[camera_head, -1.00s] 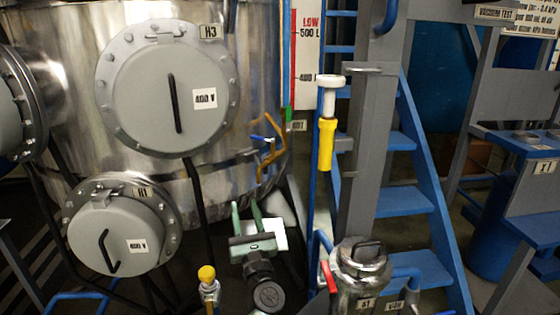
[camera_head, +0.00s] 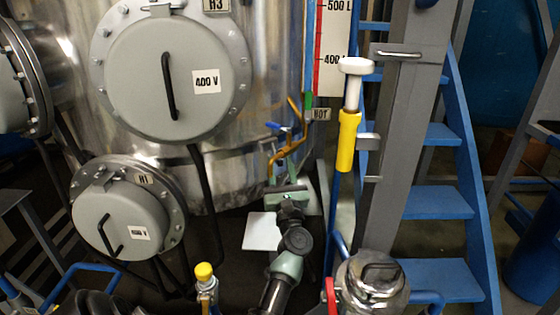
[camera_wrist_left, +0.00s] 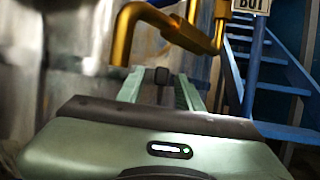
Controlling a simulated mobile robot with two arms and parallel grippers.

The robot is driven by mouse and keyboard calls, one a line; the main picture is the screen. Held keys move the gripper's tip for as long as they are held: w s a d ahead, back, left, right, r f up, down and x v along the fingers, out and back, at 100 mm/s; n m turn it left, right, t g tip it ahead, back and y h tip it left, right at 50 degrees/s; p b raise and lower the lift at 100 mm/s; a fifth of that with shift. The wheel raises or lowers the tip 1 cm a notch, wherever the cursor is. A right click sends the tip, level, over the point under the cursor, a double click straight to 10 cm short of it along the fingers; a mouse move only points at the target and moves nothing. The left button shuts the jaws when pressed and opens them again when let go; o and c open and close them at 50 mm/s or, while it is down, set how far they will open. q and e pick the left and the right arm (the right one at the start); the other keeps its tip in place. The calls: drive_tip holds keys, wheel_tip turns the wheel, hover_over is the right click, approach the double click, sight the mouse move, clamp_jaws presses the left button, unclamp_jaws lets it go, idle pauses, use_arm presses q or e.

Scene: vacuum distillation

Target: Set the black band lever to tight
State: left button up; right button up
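The steel tank (camera_head: 250,60) has a dark band (camera_head: 235,154) around its lower side. My left gripper (camera_head: 286,178) is raised near the tank's lower right side, below a brass pipe (camera_head: 285,152). In the left wrist view its two green fingers (camera_wrist_left: 160,82) are apart, so it is open. A small dark block (camera_wrist_left: 161,75) shows between the fingers; I cannot tell whether it is the black band lever or whether the fingers touch it. The brass pipe (camera_wrist_left: 150,20) crosses just above and beyond the fingertips. My right gripper is not in view.
A blue-handled valve (camera_head: 279,127) is on the brass pipe. A yellow-and-white handle (camera_head: 348,140) stands right of the gripper, beside blue stairs (camera_head: 435,200). A steel vessel (camera_head: 370,285) with a red lever (camera_head: 331,292) and a yellow-capped fitting (camera_head: 205,275) stand in front. A white panel (camera_head: 262,232) lies behind my arm.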

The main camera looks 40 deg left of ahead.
use_arm(q)
drive_tip(key=shift+w+a+r, duration=0.3)
drive_tip(key=shift+w+a, duration=0.1)
drive_tip(key=shift+a, duration=0.15)
clamp_jaws()
drive_tip(key=shift+d, duration=0.1)
idle(1.0)
